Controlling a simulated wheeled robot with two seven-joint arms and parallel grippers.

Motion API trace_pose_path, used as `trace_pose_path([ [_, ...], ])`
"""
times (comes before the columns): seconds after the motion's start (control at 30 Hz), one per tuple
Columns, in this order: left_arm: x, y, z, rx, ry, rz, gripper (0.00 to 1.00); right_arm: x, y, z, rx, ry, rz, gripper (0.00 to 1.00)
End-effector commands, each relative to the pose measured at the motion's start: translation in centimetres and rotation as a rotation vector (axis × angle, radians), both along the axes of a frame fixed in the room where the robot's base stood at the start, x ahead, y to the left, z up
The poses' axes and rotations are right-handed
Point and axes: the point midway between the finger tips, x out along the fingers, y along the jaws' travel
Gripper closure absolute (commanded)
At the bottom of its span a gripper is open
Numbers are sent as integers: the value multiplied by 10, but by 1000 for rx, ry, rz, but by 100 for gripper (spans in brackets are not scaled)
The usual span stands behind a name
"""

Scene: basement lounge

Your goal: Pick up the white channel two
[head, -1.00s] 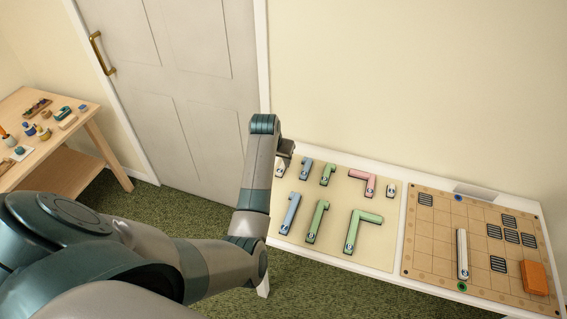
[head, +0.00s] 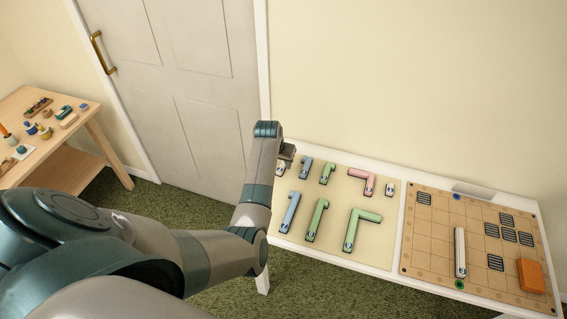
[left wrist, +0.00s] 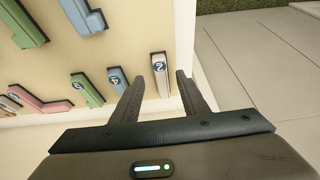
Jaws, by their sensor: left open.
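The white channel two (left wrist: 160,77) is a short white piece with a dark blue number 2 label. It lies on the cream mat (head: 331,219), near the mat's edge. In the head view its white end (head: 281,171) shows at the mat's far left corner, partly covered by my gripper. My left gripper (head: 287,155) is over that corner, open and empty. In the left wrist view the fingers (left wrist: 160,84) point toward the channel, with one on each side of it in the picture. I cannot tell how far above it they are. My right gripper is not in view.
Blue, green and pink channels lie beside it, including a blue one (head: 305,168) close by. A grid board (head: 425,235) on the right holds a long white channel (head: 460,252) and an orange block (head: 531,275). A door and wall stand behind.

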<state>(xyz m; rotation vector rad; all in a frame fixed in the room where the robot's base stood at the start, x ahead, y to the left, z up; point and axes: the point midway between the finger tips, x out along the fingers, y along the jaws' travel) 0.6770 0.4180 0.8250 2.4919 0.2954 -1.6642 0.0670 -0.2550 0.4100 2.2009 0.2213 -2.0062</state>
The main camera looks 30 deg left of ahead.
Motion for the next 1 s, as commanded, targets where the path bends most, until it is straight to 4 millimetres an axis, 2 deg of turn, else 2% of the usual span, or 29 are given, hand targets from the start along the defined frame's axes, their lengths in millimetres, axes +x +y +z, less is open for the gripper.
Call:
trace_pose_path([
  [0.17, 10, 4, -11, -2, 3, 0, 59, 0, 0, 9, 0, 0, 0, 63],
  [0.4, 17, 6, -30, 0, 2, 0, 59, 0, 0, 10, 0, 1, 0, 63],
  [0.97, 18, 6, -33, 0, 0, 0, 59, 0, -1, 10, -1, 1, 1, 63],
  [1.0, 18, 6, -33, 0, 1, 0, 64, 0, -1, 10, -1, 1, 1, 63],
])
